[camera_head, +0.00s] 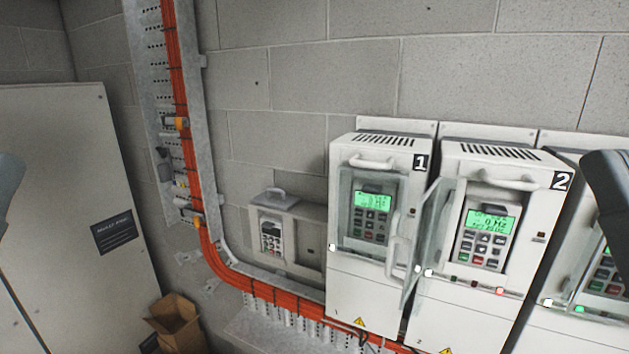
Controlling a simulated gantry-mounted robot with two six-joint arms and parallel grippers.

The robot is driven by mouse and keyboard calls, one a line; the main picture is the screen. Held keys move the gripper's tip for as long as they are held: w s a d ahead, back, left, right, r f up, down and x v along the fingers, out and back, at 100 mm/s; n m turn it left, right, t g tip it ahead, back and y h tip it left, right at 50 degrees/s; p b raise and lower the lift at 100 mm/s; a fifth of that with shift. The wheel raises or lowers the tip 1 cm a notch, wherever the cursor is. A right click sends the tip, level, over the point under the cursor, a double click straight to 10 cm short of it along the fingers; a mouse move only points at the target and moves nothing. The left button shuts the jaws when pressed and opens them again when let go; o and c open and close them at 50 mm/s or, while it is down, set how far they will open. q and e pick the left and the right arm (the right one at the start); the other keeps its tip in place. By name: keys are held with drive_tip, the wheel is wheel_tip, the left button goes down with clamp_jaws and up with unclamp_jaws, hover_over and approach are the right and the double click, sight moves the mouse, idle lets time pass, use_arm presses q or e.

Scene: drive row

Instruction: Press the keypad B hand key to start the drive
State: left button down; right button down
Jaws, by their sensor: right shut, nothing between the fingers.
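Drive 1 (362,285) and drive 2 (465,315) stand side by side on the wall. Each has a keypad with a lit green display: the drive 1 keypad (371,215) and the drive 2 keypad (483,238). A smaller unit at left carries another keypad (271,238). No letter B is legible, and single key labels are too small to read. A clear door (427,235) is swung out between drives 1 and 2. My right gripper (607,185) is a dark shape at the right edge, shut and empty, apart from the keypads. At the left edge only a dark part of my left arm shows.
A third drive (560,325) is partly hidden at right. A red light shows below the drive 2 keypad. Orange cables (187,130) run down a metal tray and along below the drives. A grey cabinet (60,200) and an open cardboard box (176,325) stand at left.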

drive_tip(key=w+d+f+m+g+y+p, duration=0.2)
drive_tip(key=w+f+m+g+y, duration=0.3)
drive_tip(key=w+f+m, duration=0.8)
drive_tip(key=w+d+f+m+g, duration=0.1)
drive_tip(key=d+f+m, duration=0.1)
drive_tip(key=f+m, duration=0.5)
drive_tip(key=w+d+f+m+g, duration=0.1)
drive_tip(key=d+f+m, duration=0.2)
drive_tip(key=f+m, duration=0.3)
drive_tip(key=shift+d+f+m+h+p, duration=0.25)
drive_tip(key=shift+f+m+h+p, duration=0.15)
drive_tip(key=shift+m, duration=0.6)
drive_tip(key=shift+w, duration=0.1)
